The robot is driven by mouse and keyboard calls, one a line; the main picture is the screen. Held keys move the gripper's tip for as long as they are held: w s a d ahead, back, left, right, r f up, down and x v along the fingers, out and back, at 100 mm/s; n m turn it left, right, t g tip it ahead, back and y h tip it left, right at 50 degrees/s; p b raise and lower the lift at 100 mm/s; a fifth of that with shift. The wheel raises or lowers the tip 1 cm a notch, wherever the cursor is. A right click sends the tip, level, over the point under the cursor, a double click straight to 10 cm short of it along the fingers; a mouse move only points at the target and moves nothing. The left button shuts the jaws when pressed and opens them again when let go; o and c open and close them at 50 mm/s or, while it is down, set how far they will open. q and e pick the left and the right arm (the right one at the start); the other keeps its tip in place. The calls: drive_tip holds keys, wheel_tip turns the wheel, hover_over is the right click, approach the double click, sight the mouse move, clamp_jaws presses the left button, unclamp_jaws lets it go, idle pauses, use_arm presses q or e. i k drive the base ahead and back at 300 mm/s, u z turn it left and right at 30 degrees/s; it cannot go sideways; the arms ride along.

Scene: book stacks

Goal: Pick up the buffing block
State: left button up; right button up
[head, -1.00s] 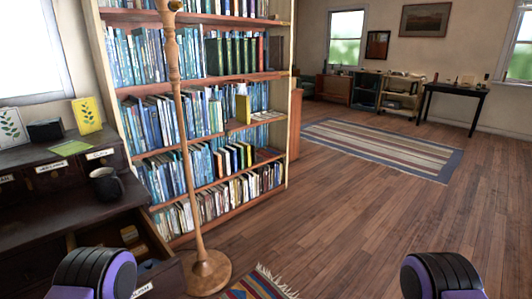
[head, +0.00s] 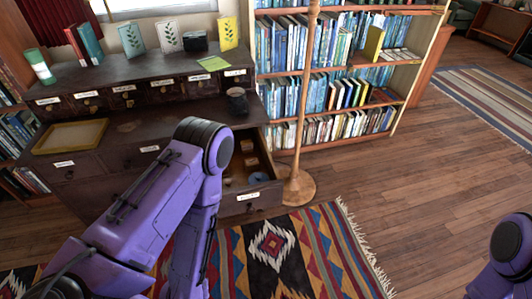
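I cannot make out the buffing block for certain. An open drawer (head: 251,204) at the right end of the dark desk holds a few small things, including tan block-like pieces (head: 250,161) and a bluish round item (head: 258,177). They are too small to name, and my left arm hides the drawer's left part. My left arm is bent in front of the desk, its lower part running down out of the picture. Only a part of my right arm shows at the lower right edge. Neither gripper is in view.
The dark desk (head: 112,121) carries a dark mug (head: 238,101), a wooden tray (head: 70,136), cards and books. A wooden lamp pole (head: 299,120) stands close right of the open drawer, before the bookshelf (head: 345,58). A patterned rug (head: 290,250) lies in front; floor at right is clear.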

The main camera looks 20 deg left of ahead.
sight(251, 165)
drive_tip(key=u, duration=0.85)
